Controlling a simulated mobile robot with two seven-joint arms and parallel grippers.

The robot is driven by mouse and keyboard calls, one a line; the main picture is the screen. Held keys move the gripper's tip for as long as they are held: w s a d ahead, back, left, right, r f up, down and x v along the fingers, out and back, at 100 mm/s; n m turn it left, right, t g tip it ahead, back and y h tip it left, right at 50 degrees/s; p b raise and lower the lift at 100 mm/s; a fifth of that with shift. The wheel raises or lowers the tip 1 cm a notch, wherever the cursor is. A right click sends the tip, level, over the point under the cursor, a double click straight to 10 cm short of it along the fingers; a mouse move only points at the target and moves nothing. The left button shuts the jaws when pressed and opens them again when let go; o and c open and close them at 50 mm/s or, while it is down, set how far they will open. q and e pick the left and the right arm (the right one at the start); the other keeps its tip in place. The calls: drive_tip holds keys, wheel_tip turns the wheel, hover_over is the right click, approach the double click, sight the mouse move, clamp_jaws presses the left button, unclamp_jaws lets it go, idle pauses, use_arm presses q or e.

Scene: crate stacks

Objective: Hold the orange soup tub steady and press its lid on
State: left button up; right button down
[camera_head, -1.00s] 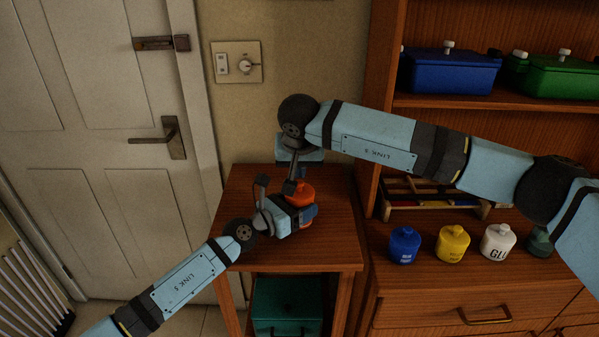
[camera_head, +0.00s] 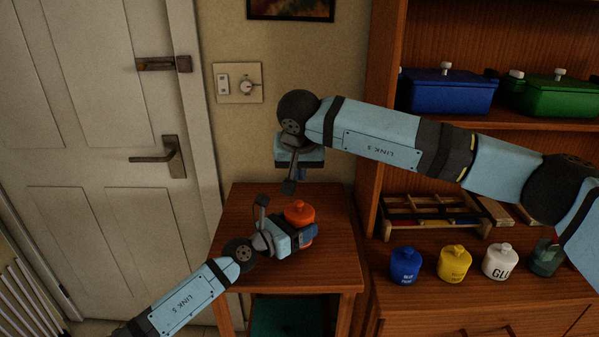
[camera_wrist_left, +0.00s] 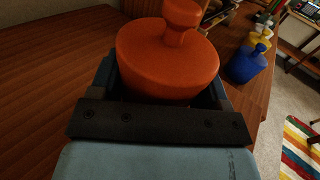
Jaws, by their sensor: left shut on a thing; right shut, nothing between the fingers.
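The orange soup tub (camera_head: 307,239) stands upright on the small wooden table, with its orange knobbed lid (camera_head: 299,212) on top. My left gripper (camera_head: 309,235) is shut around the tub's body from the left and front. In the left wrist view the lid (camera_wrist_left: 168,58) sits over the tub between the fingers and hides most of the body. I cannot tell whether it is fully seated. My right gripper (camera_head: 301,175) is shut and empty, pointing down above the lid, with a gap between them.
Small table (camera_head: 337,272) has bare wood around the tub. On the cabinet at right stand blue (camera_head: 405,266), yellow (camera_head: 453,264) and white (camera_head: 499,262) bottles and a wooden rack (camera_head: 440,214). Blue (camera_head: 447,94) and green (camera_head: 560,98) lidded boxes sit on the shelf above.

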use_arm(q)
drive_tip(key=o, duration=1.1)
